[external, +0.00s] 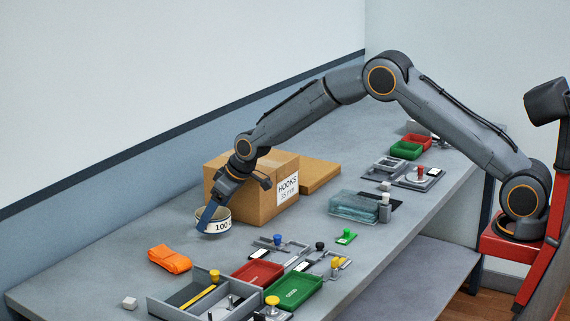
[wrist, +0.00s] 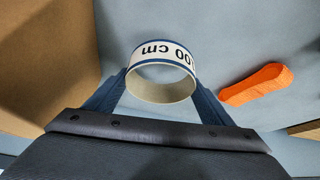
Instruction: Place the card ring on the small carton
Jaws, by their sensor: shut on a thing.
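The card ring (external: 222,226) is a short white band with blue edges and black "100 cm" lettering. My gripper (external: 207,217) is shut on it, and in the wrist view the ring (wrist: 163,59) sits between my two blue fingers (wrist: 160,92). The ring is low, at or just above the table; I cannot tell if it touches. A brown carton labelled "HOOKS 35 mm" (external: 258,205) stands close to the right of my gripper in the external view. A lower brown carton (external: 320,174) lies behind it, partly hidden. Which one is the small carton is unclear.
An orange strap bundle (external: 169,259) lies left of the ring. A grey divided tray (external: 165,307), red tray (external: 258,273) and green tray (external: 294,290) fill the front. A clear blue box (external: 353,207) stands right of the carton. The table's far left is clear.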

